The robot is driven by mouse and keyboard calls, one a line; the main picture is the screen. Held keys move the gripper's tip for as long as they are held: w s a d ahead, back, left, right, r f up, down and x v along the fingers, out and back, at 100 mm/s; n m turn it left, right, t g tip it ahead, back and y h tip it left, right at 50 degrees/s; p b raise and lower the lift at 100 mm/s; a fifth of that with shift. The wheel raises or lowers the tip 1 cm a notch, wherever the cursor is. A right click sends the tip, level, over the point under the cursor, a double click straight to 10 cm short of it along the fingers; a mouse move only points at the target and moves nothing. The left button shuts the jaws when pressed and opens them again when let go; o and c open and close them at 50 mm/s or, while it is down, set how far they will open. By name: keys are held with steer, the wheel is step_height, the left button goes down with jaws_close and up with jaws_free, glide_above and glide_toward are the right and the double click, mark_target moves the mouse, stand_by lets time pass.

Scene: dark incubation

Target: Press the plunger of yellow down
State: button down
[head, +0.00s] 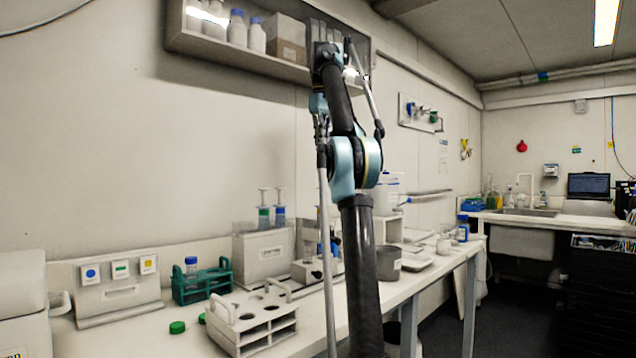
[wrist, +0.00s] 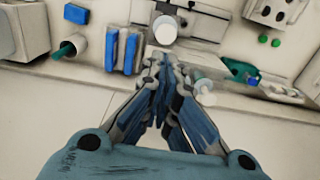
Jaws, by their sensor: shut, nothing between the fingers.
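My gripper (wrist: 162,62) is shut and empty in the wrist view, its fingertips close to a round white top (wrist: 165,29). This looks like a plunger seen from above; its colour is hidden and I cannot tell whether the fingers touch it. A second white plunger (wrist: 206,97) with a teal barrel is right of the fingers. In the head view, a green-marked syringe (head: 264,215) and a blue-marked syringe (head: 280,215) stand upright with plungers raised in a pale holder (head: 262,256). No yellow syringe is identifiable; my arm covers the area to their right.
A panel (head: 118,292) carries blue, green and yellow labels. A green tube rack (head: 202,284), a white rack (head: 252,325) and green caps (head: 177,327) are on the bench. A grey cup (head: 388,263) stands right of my arm. A shelf (head: 230,62) hangs above.

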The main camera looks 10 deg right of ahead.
steer(key=f, duration=0.9)
steer(key=a+f, duration=0.1)
steer(key=f, duration=0.3)
steer(key=shift+f, duration=0.4)
steer(key=shift+f, duration=1)
steer(key=shift+r, duration=0.1)
step_height(320, 180, up, 14)
stand_by(0.3)
